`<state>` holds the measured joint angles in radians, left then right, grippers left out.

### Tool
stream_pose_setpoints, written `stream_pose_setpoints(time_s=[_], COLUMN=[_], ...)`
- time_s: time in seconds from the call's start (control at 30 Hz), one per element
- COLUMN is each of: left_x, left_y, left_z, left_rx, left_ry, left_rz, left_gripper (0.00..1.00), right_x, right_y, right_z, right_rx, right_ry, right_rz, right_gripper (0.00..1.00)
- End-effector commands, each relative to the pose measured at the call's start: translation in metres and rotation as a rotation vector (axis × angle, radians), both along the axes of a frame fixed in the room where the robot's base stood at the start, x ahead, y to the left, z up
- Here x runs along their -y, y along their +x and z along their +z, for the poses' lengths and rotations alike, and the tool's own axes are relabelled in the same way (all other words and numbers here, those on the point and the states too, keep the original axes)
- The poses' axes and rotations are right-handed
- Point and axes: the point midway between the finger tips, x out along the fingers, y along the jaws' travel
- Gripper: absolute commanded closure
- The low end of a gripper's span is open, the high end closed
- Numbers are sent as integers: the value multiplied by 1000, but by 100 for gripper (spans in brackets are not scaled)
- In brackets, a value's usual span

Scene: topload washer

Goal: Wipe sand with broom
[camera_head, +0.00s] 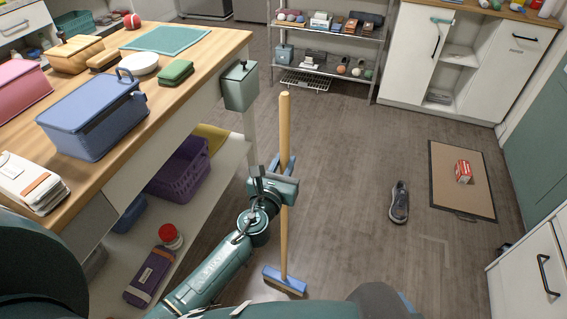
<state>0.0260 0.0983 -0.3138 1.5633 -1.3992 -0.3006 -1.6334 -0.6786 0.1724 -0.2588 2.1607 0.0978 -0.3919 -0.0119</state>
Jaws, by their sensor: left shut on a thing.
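The broom (284,235) has a long light wooden handle and a blue head (284,281) at the bottom of the picture. It stands nearly upright, with its head at floor level. My left gripper (284,172) is shut on the broom's handle at about mid-height. The gripper covers part of the handle. My right gripper is not in view. A small pale patch shows on the floor around the broom head, partly hidden by my arm; I cannot tell for sure that it is sand.
A wooden-topped table (215,50) with bins and boxes stands at the left. A dark shoe (399,202) lies on the floor. A brown mat (440,165) with a small red box (463,172) lies further right. White cabinets (390,60) and a rack (330,35) stand behind.

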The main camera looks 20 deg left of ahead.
Motion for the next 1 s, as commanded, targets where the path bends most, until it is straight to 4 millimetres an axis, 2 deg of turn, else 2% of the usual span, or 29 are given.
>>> stream_pose_setpoints(time_s=[0.03, 0.4, 0.5, 0.73, 1.0], left_x=[0, 0, 0, 0, 0], left_y=[1, 1, 1, 1, 1], left_z=[14, 51, 60, 61, 67], left_rx=[5, 4, 4, 4, 4], left_ry=[0, 0, 0, 0, 0], left_rz=[0, 0, 0, 0, 0], left_gripper=[100, 100, 100, 100, 100], right_x=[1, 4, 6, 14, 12], right_y=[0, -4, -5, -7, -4], right_z=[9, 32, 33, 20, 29], right_rx=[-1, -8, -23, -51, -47], right_ry=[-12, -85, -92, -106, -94], right_rz=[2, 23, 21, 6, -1], right_gripper=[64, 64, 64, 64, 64])
